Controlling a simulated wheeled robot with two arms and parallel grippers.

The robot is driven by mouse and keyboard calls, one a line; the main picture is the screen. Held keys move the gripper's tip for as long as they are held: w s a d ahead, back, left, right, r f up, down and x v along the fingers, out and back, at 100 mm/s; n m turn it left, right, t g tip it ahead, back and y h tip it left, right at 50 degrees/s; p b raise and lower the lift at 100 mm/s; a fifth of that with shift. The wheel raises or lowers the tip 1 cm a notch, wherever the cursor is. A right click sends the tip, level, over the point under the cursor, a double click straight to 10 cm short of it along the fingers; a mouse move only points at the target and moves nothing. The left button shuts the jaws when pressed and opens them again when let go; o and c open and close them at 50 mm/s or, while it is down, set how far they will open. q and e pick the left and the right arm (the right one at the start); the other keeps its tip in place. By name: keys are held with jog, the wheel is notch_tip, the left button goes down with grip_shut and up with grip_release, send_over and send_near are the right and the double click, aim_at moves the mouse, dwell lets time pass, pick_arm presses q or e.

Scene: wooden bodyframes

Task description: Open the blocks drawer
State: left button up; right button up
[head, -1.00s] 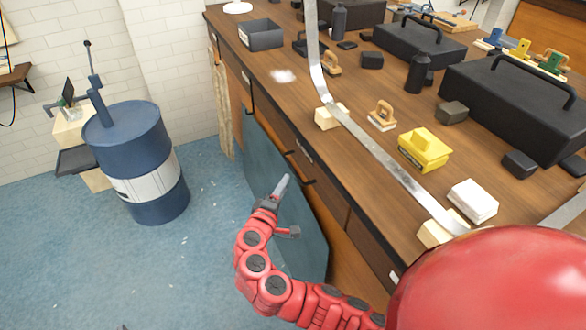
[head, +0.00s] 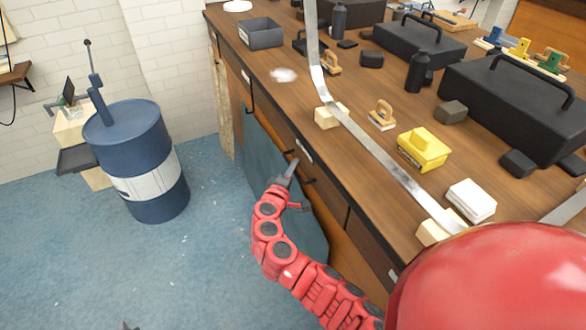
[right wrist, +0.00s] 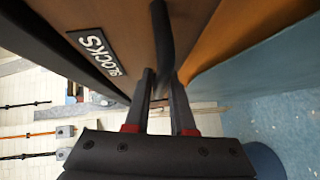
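My right gripper (head: 290,168) is at the bench front by the handles. In the right wrist view its fingers (right wrist: 162,80) are apart, with the handle's near end at the gap between the tips; contact cannot be told. Only a small dark tip at the bottom edge may be my left gripper (head: 130,326).
The wooden bench top (head: 330,180) holds black toolboxes (head: 420,42), a yellow block (head: 424,148) and a bent metal strip (head: 385,168). A blue barrel (head: 130,150) stands left, with clear floor between.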

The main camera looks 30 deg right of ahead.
grip_shut()
dwell(1.1)
